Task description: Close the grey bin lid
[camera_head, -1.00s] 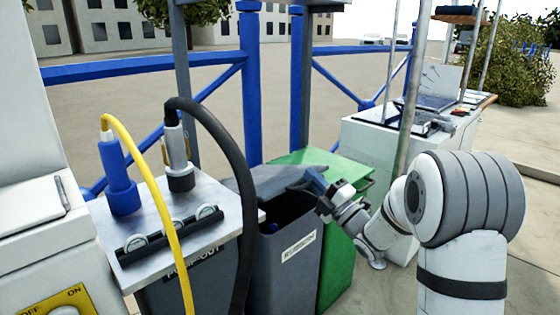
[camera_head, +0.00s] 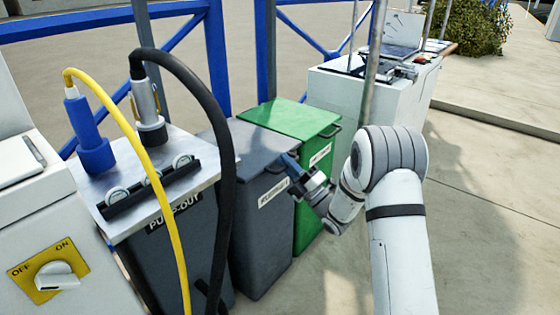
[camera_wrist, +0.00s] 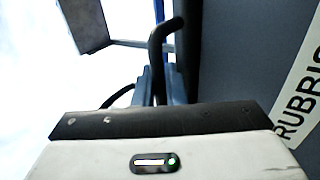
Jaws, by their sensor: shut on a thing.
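The grey bin (camera_head: 262,245) stands between the pump-out cabinet and a green bin, with a white rubbish label (camera_head: 273,192) on its front. Its grey lid (camera_head: 245,146) lies flat over the top, and no opening shows in the head view. My gripper (camera_head: 290,161) is at the lid's front right edge. In the wrist view, the dark curved lid handle (camera_wrist: 157,42) runs down to my blue fingers (camera_wrist: 160,86), which are shut on it. The exact contact is partly hidden behind the gripper body.
The green bin (camera_head: 290,117) stands close behind, its lid flat. The pump-out cabinet (camera_head: 170,245), with a black hose (camera_head: 222,130) and yellow cable (camera_head: 150,165), is at left. A metal pole (camera_head: 371,80) rises near my arm. Pavement at right is clear.

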